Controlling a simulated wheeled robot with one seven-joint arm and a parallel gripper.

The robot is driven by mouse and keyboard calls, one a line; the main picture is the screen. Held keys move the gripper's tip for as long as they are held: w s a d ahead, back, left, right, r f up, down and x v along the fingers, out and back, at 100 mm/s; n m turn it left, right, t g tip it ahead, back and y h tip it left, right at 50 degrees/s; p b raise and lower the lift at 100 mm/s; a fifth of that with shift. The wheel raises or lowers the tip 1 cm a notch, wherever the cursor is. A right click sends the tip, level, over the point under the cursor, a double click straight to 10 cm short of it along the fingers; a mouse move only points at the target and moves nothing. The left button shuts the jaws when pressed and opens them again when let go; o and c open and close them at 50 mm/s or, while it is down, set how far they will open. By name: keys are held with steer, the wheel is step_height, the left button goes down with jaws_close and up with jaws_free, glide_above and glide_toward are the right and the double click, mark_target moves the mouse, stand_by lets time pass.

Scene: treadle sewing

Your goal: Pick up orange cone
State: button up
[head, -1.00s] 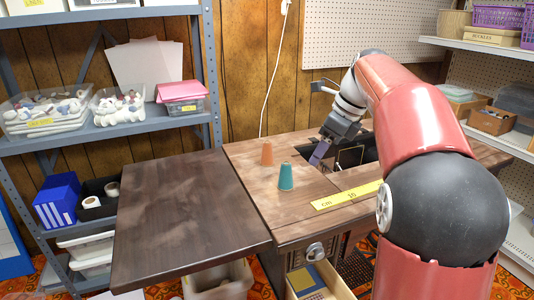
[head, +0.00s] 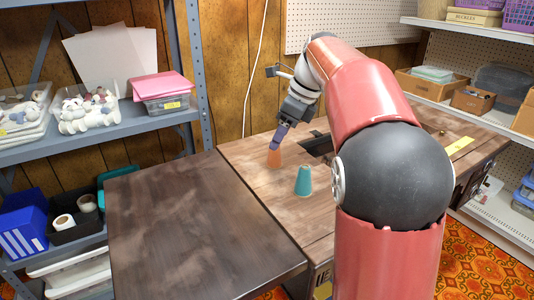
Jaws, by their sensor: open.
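The orange cone (head: 274,159) stands upright on the wooden sewing table (head: 245,155), near its back left. A teal cone (head: 304,180) stands upright in front and to the right of it. My gripper (head: 278,143) points down right at the orange cone's top and overlaps it in the picture. The jaws are open, but I cannot tell whether they are around the cone or only in front of or above it.
A dark wooden leaf (head: 190,230) extends to the left and is clear. Grey shelving (head: 140,127) stands at left and white shelves (head: 470,118) at right.

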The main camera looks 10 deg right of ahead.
mark_target(272, 152)
steer(key=x, duration=0.4)
steer(key=b+x, duration=0.1)
steer(key=x, duration=0.1)
steer(key=shift+s+a+f, duration=0.2)
steer(key=shift+f, duration=0.05)
steer(key=c, duration=1)
steer(key=shift+c, duration=0.2)
steer(key=shift+r, duration=0.2)
